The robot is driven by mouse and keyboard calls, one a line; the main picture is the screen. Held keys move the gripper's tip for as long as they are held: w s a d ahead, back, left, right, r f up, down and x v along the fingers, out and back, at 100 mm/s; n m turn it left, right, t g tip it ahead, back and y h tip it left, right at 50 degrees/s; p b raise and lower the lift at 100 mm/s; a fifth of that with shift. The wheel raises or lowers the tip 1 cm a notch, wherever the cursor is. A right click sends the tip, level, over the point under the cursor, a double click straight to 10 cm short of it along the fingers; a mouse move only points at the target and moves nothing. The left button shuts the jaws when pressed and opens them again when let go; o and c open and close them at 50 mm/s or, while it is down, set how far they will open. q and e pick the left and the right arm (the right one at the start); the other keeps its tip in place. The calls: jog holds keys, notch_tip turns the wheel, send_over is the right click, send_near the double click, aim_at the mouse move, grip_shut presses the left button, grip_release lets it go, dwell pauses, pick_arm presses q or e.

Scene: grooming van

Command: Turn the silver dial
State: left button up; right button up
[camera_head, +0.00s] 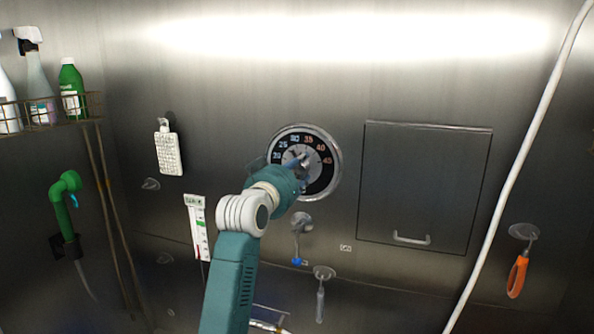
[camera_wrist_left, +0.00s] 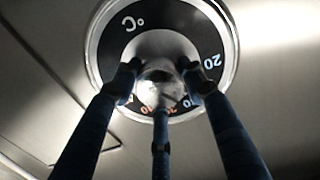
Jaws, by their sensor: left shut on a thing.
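The silver dial (camera_wrist_left: 160,82) sits in the middle of a round black face with a silver rim and numbers around it. In the left wrist view, the fingers of my left gripper (camera_wrist_left: 158,88) are around the dial's knob, shut on it. In the head view, the round dial face (camera_head: 325,175) is on the steel wall, and my left gripper (camera_head: 292,165) reaches its centre from below. My wrist hides the lower left of the face and much of the knob. My right gripper is in neither view.
A steel cabinet door (camera_head: 425,180) with a handle is right of the dial. A white hose (camera_head: 515,165) hangs farther right. A white brush (camera_head: 169,152) and a thermometer (camera_head: 197,228) are on the wall to the left. Tools hang on hooks below the dial.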

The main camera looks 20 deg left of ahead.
pick_arm(q)
jog(key=m, duration=0.3)
jog(key=shift+r+m, duration=0.35)
jog(key=shift+m, duration=0.05)
jog(key=m, duration=0.3)
jog(key=shift+m, duration=0.3)
jog(key=m, duration=0.3)
jog(key=shift+m, duration=0.3)
jog(key=shift+d+m, duration=0.1)
jog(key=shift+m, duration=1.7)
jog(key=shift+f, duration=0.1)
jog(key=o, duration=1.2)
jog(key=shift+d, duration=0.1)
jog(key=shift+c, duration=0.2)
jog(key=shift+s+d+f, duration=0.1)
